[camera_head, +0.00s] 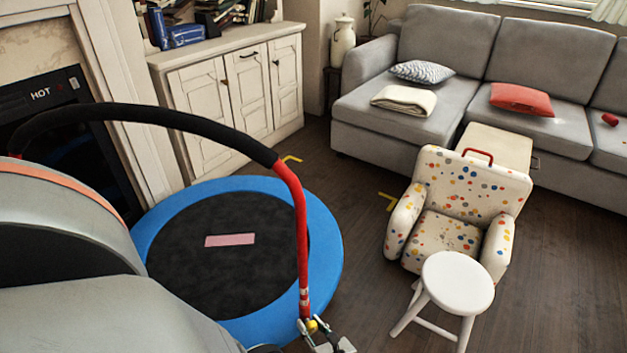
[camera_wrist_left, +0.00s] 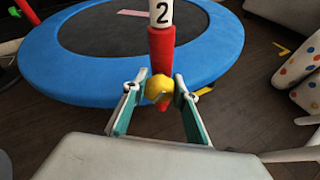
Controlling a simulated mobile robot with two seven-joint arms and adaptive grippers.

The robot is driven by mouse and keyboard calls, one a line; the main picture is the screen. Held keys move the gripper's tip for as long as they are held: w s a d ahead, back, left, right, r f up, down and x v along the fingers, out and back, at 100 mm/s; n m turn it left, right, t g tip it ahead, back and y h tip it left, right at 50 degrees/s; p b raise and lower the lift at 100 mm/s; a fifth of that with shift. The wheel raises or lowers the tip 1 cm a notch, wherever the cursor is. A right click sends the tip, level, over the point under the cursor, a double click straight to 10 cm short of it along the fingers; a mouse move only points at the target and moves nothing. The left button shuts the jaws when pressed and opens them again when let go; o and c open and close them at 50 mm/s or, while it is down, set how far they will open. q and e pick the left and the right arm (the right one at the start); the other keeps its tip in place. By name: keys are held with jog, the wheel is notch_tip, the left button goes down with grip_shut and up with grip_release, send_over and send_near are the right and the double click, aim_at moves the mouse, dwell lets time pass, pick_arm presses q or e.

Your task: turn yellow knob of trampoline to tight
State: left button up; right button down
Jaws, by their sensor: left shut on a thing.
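The trampoline (camera_head: 330,233) has a blue rim, a black mat and a red and black handle bar (camera_head: 299,215). In the wrist view, the yellow knob (camera_wrist_left: 159,88) sits on the red post (camera_wrist_left: 162,48), below a white band marked 2. My left gripper (camera_wrist_left: 160,93) has one finger on each side of the knob and is shut on it. In the head view, the gripper (camera_head: 318,333) is at the foot of the red post, with the small yellow knob (camera_head: 312,325) partly hidden by it. My right gripper is not in view.
A white stool (camera_head: 457,282) and a spotted child's armchair (camera_head: 462,195) stand right of the trampoline. A fireplace (camera_head: 50,95) and a white cabinet (camera_head: 235,90) are at the left and back. A grey sofa (camera_head: 450,105) stands behind. Dark floor is clear between trampoline and armchair.

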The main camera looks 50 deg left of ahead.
pick_arm(q)
jog(key=shift+f+m, duration=0.15)
jog(key=shift+m, duration=0.35)
jog(key=shift+g, duration=0.3)
jog(key=o, duration=1.1)
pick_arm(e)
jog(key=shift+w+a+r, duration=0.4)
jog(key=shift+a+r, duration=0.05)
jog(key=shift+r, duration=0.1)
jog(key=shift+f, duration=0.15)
